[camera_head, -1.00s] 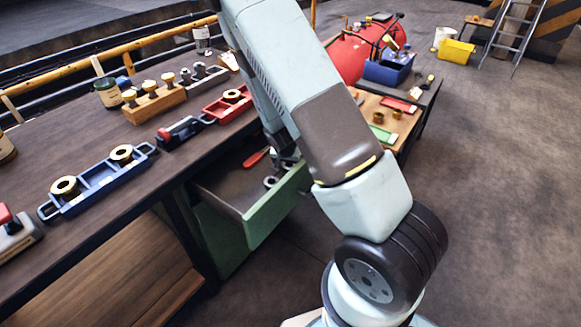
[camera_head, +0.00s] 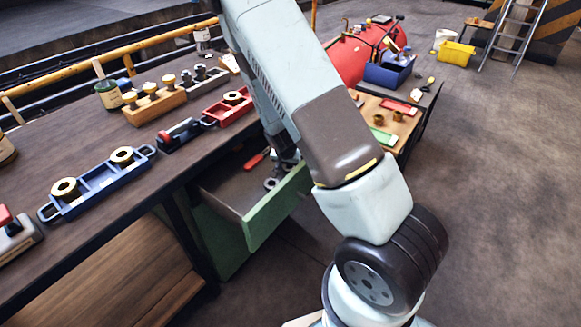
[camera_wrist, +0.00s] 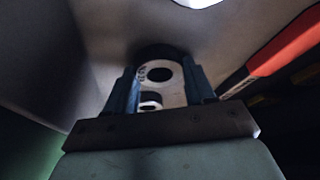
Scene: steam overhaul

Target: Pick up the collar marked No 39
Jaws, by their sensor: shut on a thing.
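In the wrist view my gripper (camera_wrist: 162,92) is shut on a pale grey collar (camera_wrist: 174,96) with a round dark hole. The collar sits between the two blue-grey fingers. Small dark marking shows on its left face, too blurred to read surely. A second, smaller opening shows lower between the fingers. In the head view my gripper is down at the open green drawer (camera_head: 272,216), mostly hidden by my arm. A grey ring-shaped part (camera_head: 271,184) shows in the drawer near it.
A red-handled tool (camera_head: 257,159) lies in the drawer, to the right in the wrist view (camera_wrist: 284,50). The drawer walls are close. On the bench above stand a blue tray (camera_head: 100,182) with brass collars, a red tray (camera_head: 228,108) and a wooden block (camera_head: 155,106).

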